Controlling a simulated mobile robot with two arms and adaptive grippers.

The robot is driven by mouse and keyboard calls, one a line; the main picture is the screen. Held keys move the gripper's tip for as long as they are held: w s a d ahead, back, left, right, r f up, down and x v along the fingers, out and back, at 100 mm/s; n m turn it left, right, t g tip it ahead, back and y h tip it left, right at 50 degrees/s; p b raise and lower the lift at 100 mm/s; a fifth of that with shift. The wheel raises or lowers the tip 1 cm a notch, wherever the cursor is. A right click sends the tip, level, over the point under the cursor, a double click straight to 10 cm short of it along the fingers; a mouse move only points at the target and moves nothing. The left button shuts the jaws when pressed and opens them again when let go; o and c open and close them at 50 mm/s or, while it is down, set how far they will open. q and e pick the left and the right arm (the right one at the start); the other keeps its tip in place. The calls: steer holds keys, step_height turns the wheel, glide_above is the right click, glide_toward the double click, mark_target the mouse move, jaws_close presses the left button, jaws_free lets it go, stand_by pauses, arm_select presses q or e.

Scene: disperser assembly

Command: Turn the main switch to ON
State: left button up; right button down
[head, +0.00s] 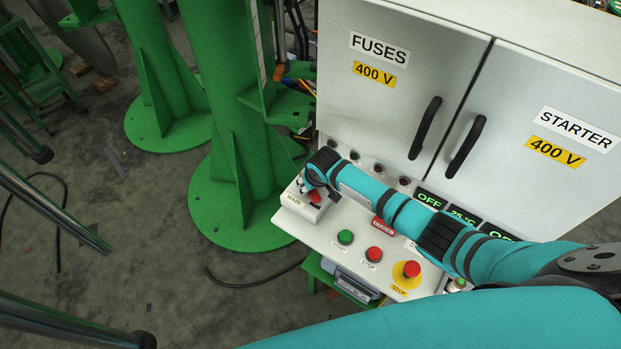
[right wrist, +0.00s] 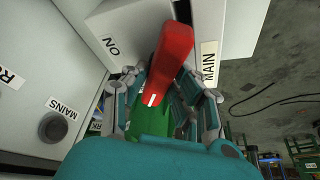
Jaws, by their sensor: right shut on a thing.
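The main switch (head: 303,208) is a white box labelled MAIN at the left end of the control panel. Its red handle (head: 314,197) is partly hidden by my gripper in the head view. In the right wrist view the red handle (right wrist: 174,58) stands out large, with a white mark at its lower end. An ON label (right wrist: 111,46) appears upside down on the box to its left. My right gripper (right wrist: 165,98) has its fingers on both sides of the handle and is shut on it. It also shows in the head view (head: 311,188). My left gripper is not in view.
The panel (head: 325,226) carries a green button (head: 345,237), a red button (head: 374,254) and a red stop button on yellow (head: 412,269). Displays (head: 431,199) read OFF. The white cabinet (head: 400,100) stands behind, green columns (head: 235,120) at the left.

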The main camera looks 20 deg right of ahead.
steer(key=m+h+p, duration=0.1)
steer(key=m, duration=0.2)
steer(key=shift+s+a, duration=0.1)
steer(key=shift+a, duration=0.05)
steer(key=m+h, duration=0.1)
steer(key=m, duration=0.1)
steer(key=shift+m, duration=0.4)
steer(key=m+h, duration=0.1)
steer(key=m, duration=0.1)
steer(key=shift+f+m+g, duration=0.1)
steer(key=shift+m+g, duration=0.2)
steer(key=shift+g, duration=0.1)
steer(key=shift+m+g+h+b, duration=0.4)
steer(key=shift+m+b, duration=0.45)
steer(key=shift+m, duration=0.75)
steer(key=c, duration=1.1)
jaws_free()
